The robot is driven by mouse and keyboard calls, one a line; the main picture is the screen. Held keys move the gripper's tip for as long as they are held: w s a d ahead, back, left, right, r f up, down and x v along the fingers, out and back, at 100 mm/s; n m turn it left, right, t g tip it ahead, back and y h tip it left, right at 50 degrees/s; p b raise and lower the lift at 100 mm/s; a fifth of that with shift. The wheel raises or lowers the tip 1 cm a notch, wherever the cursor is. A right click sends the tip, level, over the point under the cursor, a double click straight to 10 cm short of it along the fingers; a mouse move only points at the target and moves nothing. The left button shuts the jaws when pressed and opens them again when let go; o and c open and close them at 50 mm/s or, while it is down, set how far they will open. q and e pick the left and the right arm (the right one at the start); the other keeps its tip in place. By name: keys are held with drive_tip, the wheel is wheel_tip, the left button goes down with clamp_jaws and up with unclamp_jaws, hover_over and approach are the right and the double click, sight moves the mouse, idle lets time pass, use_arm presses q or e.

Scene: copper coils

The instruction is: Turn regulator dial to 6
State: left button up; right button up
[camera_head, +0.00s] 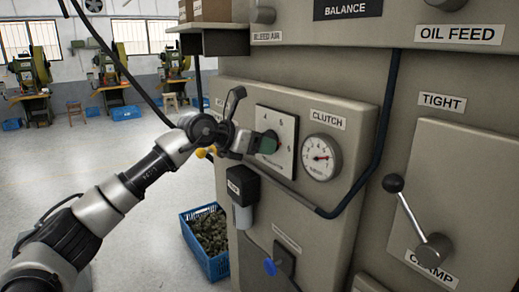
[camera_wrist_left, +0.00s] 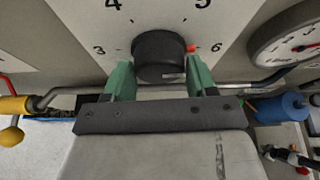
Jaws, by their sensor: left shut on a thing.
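The regulator dial has a black round knob (camera_wrist_left: 160,55) in front of a white plate (camera_head: 284,125) marked with numbers. In the left wrist view 3, 4, 5 and 6 are readable. A small red pointer (camera_wrist_left: 191,48) shows at the knob's right edge and points at the 6. My left gripper (camera_head: 268,143) is at the plate in the head view. In the left wrist view its green fingers (camera_wrist_left: 160,70) stand on both sides of the knob and are shut on it. In the head view the fingers mostly hide the knob. My right gripper is not in view.
A pressure gauge (camera_head: 321,158) labelled CLUTCH sits right of the plate. A black-topped filter (camera_head: 243,187) and a blue valve knob (camera_head: 270,267) are below. A dark hose (camera_head: 385,125) runs past the gauge. A clamp lever (camera_head: 411,215) stands out at right. A blue crate (camera_head: 194,254) is on the floor.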

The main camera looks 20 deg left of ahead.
use_arm(q)
drive_tip(key=shift+f+m+y+b, duration=0.15)
drive_tip(key=shift+m+y+b, duration=0.2)
drive_tip(key=shift+m, duration=0.15)
drive_tip(key=o, duration=0.9)
drive_tip(key=b+v, duration=0.3)
drive_tip(key=v, duration=0.7)
drive_tip(key=shift+s+a, duration=0.2)
drive_tip(key=shift+s, duration=0.1)
drive_tip(key=shift+d, duration=0.1)
